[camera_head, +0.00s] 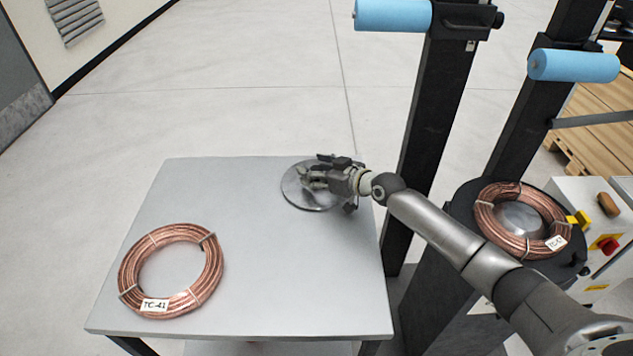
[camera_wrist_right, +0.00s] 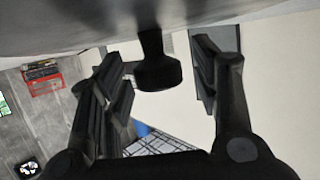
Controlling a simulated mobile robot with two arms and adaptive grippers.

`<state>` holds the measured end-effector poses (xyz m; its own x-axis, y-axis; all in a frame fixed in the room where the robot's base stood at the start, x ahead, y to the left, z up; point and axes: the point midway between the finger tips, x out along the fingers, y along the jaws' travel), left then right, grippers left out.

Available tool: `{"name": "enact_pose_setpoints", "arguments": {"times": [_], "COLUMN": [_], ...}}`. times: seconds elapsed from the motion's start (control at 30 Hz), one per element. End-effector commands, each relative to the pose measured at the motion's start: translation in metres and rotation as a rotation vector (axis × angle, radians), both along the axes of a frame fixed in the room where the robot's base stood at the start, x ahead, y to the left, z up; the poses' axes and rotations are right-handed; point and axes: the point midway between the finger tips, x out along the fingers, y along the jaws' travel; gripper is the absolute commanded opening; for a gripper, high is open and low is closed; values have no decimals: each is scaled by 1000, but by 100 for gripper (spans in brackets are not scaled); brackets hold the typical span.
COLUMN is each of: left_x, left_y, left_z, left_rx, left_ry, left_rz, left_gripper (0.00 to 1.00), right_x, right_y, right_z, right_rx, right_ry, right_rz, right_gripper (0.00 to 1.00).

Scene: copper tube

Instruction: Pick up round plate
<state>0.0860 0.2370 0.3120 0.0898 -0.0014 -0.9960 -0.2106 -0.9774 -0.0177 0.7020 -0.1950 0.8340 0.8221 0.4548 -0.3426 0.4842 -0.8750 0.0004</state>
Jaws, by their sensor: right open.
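The round plate (camera_head: 300,198) is a shiny metal disc lying flat on the grey table near its far right corner. My right gripper (camera_head: 313,174) is above the plate and hides part of it. In the right wrist view, the right gripper (camera_wrist_right: 157,58) is open, with its fingers on either side of a dark knob (camera_wrist_right: 157,73). The knob joins the grey surface at the top of that view, which looks like the plate. I cannot tell whether the fingers touch the knob. My left gripper is not in view.
A copper coil (camera_head: 171,270) tagged TC-41 lies on the table's (camera_head: 265,290) near left. Another copper coil (camera_head: 487,222) lies on a dark round stand at right. Black posts with blue rollers (camera_head: 393,14) rise beside the table's right edge. The table's middle is clear.

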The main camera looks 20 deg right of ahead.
Motion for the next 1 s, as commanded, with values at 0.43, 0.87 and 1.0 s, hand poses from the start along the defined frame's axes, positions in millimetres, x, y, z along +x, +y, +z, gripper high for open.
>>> {"name": "enact_pose_setpoints", "arguments": {"times": [0.43, 0.87, 1.0], "left_x": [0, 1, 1], "left_y": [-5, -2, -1], "left_z": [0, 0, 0], "left_rx": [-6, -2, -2], "left_ry": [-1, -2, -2], "left_rz": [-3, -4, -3], "left_gripper": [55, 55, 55], "right_x": [0, 0, 1], "right_y": [0, 0, -1], "right_z": [0, 6, 18], "right_rx": [1, 2, 1], "right_ry": [0, -4, -6], "right_rz": [0, 0, 0], "right_gripper": [6, 0, 0]}}
